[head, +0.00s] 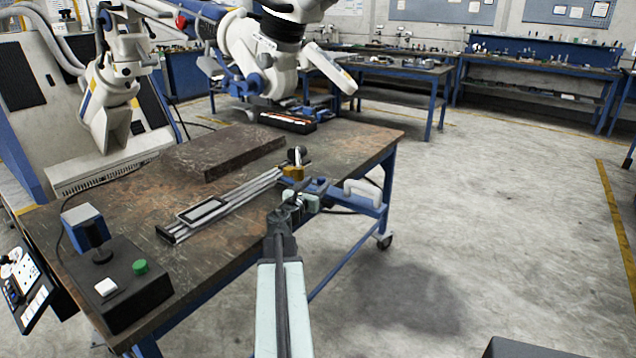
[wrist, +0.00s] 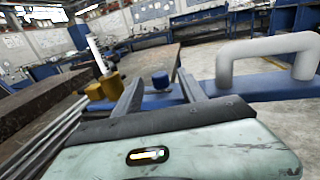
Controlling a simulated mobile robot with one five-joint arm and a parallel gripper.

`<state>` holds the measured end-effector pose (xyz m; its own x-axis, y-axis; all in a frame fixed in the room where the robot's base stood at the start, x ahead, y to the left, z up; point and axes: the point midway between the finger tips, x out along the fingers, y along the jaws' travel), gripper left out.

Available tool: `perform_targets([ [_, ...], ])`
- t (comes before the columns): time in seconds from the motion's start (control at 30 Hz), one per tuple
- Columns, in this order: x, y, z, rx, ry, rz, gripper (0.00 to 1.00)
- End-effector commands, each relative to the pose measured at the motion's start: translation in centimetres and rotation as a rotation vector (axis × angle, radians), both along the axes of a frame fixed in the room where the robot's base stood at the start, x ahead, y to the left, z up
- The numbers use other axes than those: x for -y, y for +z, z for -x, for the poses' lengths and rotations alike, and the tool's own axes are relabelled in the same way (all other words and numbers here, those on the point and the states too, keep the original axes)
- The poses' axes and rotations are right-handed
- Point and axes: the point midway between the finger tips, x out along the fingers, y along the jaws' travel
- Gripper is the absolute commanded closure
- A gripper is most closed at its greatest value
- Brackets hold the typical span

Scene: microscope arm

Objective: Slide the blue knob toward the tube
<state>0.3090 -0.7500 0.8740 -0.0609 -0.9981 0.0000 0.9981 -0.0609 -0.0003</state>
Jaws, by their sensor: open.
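The small blue knob (wrist: 160,80) stands on a blue rail (wrist: 205,103) in the wrist view. In the head view the blue rail (head: 345,200) juts from the table's right edge, and the knob is hard to pick out there. A pale bent tube (wrist: 268,48) rises from the rail to the right of the knob; it also shows in the head view (head: 362,188). My gripper (head: 303,193) is open at the rail's left end. In the wrist view its fingers (wrist: 160,88) stand either side of the knob, with nothing visibly gripped; contact cannot be told.
A brass-coloured knob (head: 293,172) sits just left of the rail, at the end of a metal slide (head: 235,198). A dark slab (head: 222,151) lies on the table, and a black button box (head: 125,285) stands at the near left.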

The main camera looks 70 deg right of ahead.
Motion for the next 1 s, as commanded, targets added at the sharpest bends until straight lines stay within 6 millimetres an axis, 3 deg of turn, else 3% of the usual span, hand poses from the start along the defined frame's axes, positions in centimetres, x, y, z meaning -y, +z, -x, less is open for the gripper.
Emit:
perform_targets([
  [0.33, 1.1, -0.2, -0.1, 0.0, 0.0, 0.0, 0.51],
  [0.7, 7.4, -0.2, 0.2, 0.0, 0.001, 0.0, 0.51],
  [1.0, 7.8, -0.2, 0.3, 0.0, 0.002, 0.0, 0.54],
])
